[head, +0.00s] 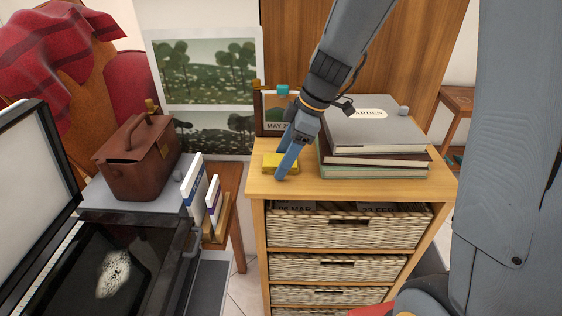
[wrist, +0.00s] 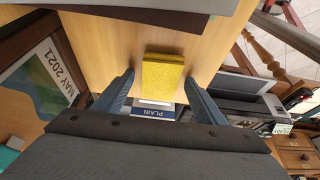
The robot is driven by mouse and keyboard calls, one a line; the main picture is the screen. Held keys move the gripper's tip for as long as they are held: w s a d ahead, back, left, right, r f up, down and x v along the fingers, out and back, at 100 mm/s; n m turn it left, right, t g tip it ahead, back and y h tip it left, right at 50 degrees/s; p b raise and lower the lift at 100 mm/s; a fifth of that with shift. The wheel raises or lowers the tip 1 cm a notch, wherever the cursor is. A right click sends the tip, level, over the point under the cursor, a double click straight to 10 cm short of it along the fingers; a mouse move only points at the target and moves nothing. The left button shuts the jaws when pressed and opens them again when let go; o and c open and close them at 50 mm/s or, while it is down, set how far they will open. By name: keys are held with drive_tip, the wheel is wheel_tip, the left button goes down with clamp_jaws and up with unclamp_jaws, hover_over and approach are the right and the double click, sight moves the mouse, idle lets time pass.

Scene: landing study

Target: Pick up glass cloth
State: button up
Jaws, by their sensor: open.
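A small folded yellow cloth, which I take for the glass cloth (head: 271,162), lies on the top of a wooden drawer unit (head: 290,184), near its left front edge. It also shows in the wrist view as a yellow rectangular block (wrist: 167,75) with a speckled surface. My gripper (head: 280,161) is over the cloth, pointing down. In the wrist view my gripper (wrist: 160,80) is open, with a finger on each side of the cloth and a gap to both. In the head view one finger hides part of the cloth.
A stack of books (head: 370,130) stands just right of my gripper. A calendar card (head: 277,112) stands behind the cloth. A brown leather bag (head: 140,160) and upright books (head: 196,190) are to the left, beyond a gap. Wicker drawers (head: 345,231) fill the unit below.

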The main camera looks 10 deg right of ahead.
drive_tip(key=c, duration=1.1)
drive_tip(key=shift+r+b, duration=1.1)
drive_tip(key=shift+r, duration=3.9)
